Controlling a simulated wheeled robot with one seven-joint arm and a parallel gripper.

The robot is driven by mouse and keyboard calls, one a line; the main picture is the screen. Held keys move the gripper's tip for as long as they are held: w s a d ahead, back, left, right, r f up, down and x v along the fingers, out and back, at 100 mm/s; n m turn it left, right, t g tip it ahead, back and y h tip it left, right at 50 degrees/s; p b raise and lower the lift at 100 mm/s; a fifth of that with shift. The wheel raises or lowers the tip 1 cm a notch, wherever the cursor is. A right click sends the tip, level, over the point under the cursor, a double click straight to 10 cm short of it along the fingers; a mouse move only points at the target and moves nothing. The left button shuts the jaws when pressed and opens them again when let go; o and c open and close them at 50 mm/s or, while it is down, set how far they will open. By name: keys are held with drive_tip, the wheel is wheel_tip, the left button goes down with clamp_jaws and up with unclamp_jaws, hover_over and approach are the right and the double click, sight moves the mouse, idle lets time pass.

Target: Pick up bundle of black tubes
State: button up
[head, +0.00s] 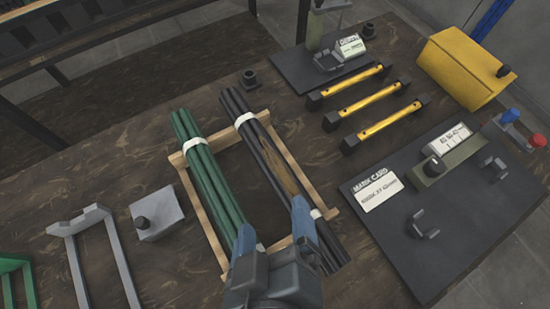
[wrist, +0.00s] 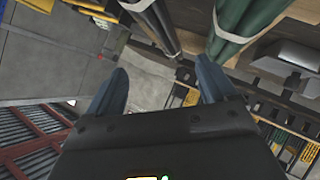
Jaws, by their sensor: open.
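The bundle of black tubes (head: 262,147) lies lengthwise on a wooden frame (head: 331,213), tied with white bands near both ends. Beside it on the left lies a bundle of green tubes (head: 208,170), also banded. My gripper (head: 275,228) is open and empty. In the head view its blue fingers overlap the near ends of both bundles, one by the green tubes and one by the black. In the wrist view the black tubes (wrist: 152,20) and green tubes (wrist: 243,22) appear beyond the open fingers (wrist: 160,78). Nothing shows between the fingers. Contact with either bundle cannot be told.
Three yellow bars with black ends (head: 367,108) lie to the right. A dark board with a mark card (head: 380,190) is at the right, and a yellow box (head: 455,68) behind. A grey block (head: 160,215) and grey bracket (head: 85,225) stand left.

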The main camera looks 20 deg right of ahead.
sight(273, 178)
drive_tip(key=x, duration=1.3)
drive_tip(key=shift+f+b, duration=0.4)
drive_tip(key=shift+f, duration=0.1)
clamp_jaws()
